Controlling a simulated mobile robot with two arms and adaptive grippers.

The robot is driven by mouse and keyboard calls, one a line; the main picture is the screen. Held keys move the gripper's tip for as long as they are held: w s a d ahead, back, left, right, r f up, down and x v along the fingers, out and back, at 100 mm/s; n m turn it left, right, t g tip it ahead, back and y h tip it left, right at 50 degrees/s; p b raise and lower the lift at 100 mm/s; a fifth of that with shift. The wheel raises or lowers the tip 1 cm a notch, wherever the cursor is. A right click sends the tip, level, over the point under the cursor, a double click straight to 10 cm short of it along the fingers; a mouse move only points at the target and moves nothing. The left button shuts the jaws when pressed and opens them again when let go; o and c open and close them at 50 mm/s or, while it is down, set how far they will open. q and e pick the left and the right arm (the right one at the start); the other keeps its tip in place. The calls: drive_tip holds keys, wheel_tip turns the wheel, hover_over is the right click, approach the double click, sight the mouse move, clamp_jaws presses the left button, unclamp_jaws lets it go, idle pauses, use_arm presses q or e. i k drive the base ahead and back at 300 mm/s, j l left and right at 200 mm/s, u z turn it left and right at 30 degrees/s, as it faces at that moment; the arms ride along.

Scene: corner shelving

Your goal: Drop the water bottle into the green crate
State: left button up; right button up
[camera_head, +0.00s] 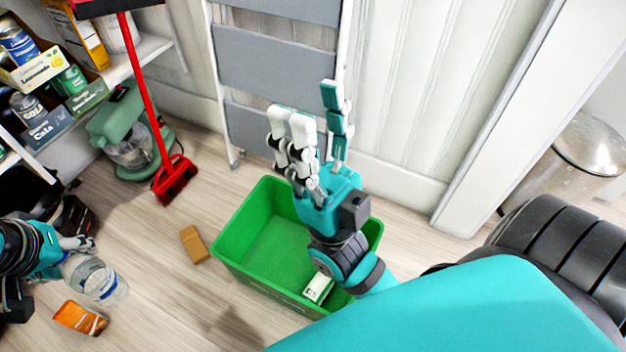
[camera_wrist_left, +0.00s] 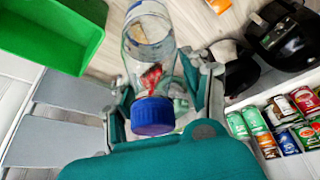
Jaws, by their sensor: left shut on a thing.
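The water bottle (camera_head: 103,283) is clear and sits in my left gripper (camera_head: 75,262) at the lower left of the head view. In the left wrist view the bottle (camera_wrist_left: 150,58) lies between the fingers of my left gripper (camera_wrist_left: 160,95), with its blue cap (camera_wrist_left: 152,116) towards the camera. The gripper is shut on it. The green crate (camera_head: 238,262) stands on the floor to the right of the bottle, apart from it. The crate's corner also shows in the left wrist view (camera_wrist_left: 60,28). My right gripper (camera_head: 308,118) is over the crate, fingers extended, open and empty.
A small white-and-green carton (camera_head: 319,288) is inside the crate. A brown block (camera_head: 194,245) and an orange box (camera_head: 80,318) lie on the floor. A red broom (camera_head: 174,178), a grey ladder (camera_head: 275,65) and shelves with cans (camera_head: 18,42) stand behind.

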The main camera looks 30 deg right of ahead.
sight(287, 248)
drive_tip(key=k+l, duration=0.1)
drive_tip(key=l, duration=0.3)
drive_tip(key=k+l+u, duration=0.1)
drive_tip(key=l, duration=0.25)
drive_tip(key=k+l+u, duration=0.1)
drive_tip(key=l, duration=0.65)
drive_tip(key=i+l, duration=0.15)
drive_tip(key=l, duration=0.15)
drive_tip(key=u, duration=0.05)
